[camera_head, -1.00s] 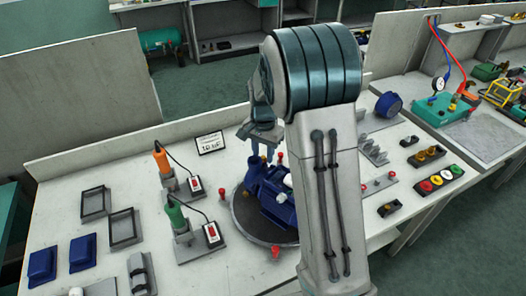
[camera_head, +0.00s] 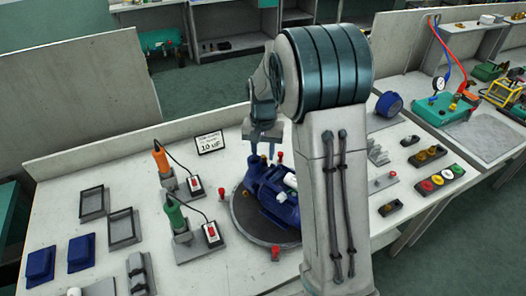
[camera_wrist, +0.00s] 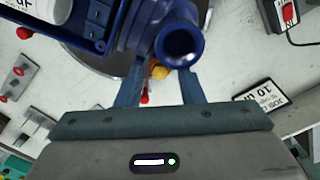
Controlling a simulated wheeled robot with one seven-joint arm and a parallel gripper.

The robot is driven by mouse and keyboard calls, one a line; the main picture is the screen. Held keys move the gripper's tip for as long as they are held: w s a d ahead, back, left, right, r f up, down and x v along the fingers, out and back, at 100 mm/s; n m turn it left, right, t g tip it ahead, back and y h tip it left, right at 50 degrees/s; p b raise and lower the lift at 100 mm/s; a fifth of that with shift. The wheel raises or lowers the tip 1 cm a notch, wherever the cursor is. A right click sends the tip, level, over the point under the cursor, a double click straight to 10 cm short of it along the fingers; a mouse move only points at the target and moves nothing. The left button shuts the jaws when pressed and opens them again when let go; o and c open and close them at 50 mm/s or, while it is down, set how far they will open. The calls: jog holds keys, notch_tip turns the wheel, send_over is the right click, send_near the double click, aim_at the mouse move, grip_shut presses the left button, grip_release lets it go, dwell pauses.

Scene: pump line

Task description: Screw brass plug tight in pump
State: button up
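The blue pump (camera_head: 268,188) sits on a dark round plate (camera_head: 246,222); in the wrist view its body (camera_wrist: 145,30) and open round port (camera_wrist: 183,45) fill the top middle. The brass plug (camera_wrist: 160,72) shows as a small golden piece beside the port, partly hidden by the pump; I cannot tell how deep it sits. My gripper (camera_head: 263,154) points down just above the pump's far end. In the wrist view my gripper (camera_wrist: 160,80) has its fingers apart, one on each side of the plug, with gaps visible.
Red-knobbed pins (camera_head: 275,254) stand around the round plate. Two tools, orange-handled (camera_head: 161,158) and green-handled (camera_head: 175,214), stand to the left with red switch boxes. My arm hides part of the bench to the right.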

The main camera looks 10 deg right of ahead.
grip_shut()
jog(key=shift+m, duration=1.7)
jog(key=shift+m+p, duration=0.3)
jog(key=shift+m, duration=0.2)
jog(key=shift+o, duration=2)
grip_release()
jog(key=shift+r, duration=0.1)
